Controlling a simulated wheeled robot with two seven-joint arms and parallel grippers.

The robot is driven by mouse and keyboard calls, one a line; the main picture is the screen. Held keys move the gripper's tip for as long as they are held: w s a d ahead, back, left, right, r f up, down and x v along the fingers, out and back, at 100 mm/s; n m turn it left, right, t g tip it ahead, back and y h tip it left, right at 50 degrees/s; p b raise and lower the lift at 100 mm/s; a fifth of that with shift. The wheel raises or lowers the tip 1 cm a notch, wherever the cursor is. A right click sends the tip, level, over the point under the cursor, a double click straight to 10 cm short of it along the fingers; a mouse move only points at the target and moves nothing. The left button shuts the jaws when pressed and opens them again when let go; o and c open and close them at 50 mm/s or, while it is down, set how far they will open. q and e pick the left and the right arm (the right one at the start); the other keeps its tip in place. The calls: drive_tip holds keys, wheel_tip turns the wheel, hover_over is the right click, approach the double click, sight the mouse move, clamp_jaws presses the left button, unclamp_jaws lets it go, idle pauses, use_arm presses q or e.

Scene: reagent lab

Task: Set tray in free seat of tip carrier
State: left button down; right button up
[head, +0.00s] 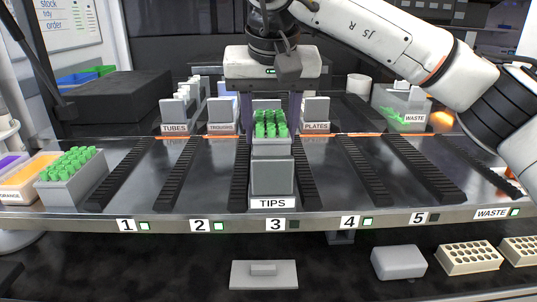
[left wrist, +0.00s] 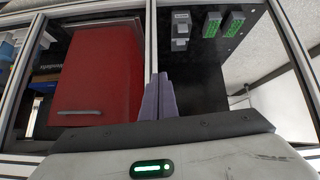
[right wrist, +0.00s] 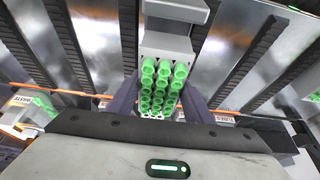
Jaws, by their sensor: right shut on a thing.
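The grey tip carrier (head: 272,178), labelled TIPS, stands in lane 3 of the deck. My right gripper (head: 270,108) is shut on a grey tray with green tips (head: 270,146), at the back part of the carrier. In the right wrist view the green-tipped tray (right wrist: 163,88) sits between the two fingers, beside a grey block of the carrier (right wrist: 168,46). I cannot tell whether the tray's bottom touches the carrier. My left gripper (left wrist: 158,97) shows only in the left wrist view, with its fingers together and empty, facing away from the carrier.
Another grey box of green tips (head: 72,175) stands at the left, next to an orange-labelled box (head: 22,180). Labelled carriers for tubes (head: 174,128), troughs (head: 221,128) and plates (head: 316,128) stand behind the deck. Lanes 1, 2, 4 and 5 are clear.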

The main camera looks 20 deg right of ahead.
wheel_tip(320, 180, down, 5)
drive_tip(key=shift+r, duration=0.2)
drive_tip(key=o, duration=1.1)
drive_tip(key=shift+o, duration=0.2)
drive_tip(key=v, duration=1.2)
drive_tip(key=shift+w+a+r+p, duration=0.1)
drive_tip(key=shift+p, duration=0.2)
